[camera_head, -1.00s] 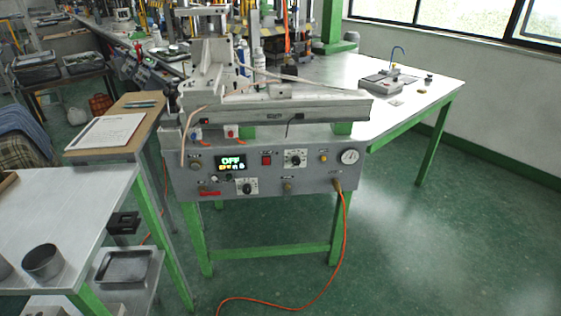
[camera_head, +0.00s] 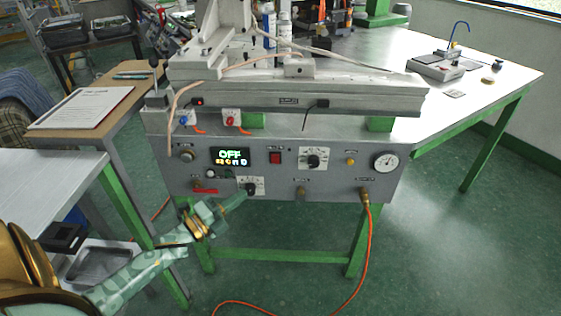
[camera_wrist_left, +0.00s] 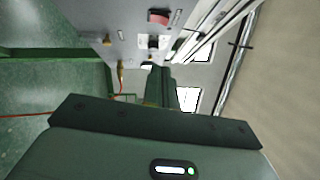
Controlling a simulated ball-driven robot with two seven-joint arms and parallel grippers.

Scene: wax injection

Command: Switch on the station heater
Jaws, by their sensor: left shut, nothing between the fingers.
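The station's grey control panel (camera_head: 335,186) faces me, with a lit display (camera_head: 230,157) reading "OFF". A red switch (camera_head: 275,157) is right of the display, with an upper dial (camera_head: 314,159) beyond it. A lower dial (camera_head: 251,187) on a white plate sits below the display. My left gripper (camera_head: 243,196) is shut and empty, its tip in front of the panel by the lower dial; I cannot tell whether it touches. In the left wrist view its fingers (camera_wrist_left: 159,82) point toward the panel, and a red part (camera_wrist_left: 158,17) shows beyond. My right gripper is not in view.
A pressure gauge (camera_head: 386,161) is at the panel's right. An orange hose (camera_head: 369,240) hangs from a brass fitting (camera_head: 364,196) to the floor. A clipboard (camera_head: 82,107) lies on the left side table. The floor right of the station is clear.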

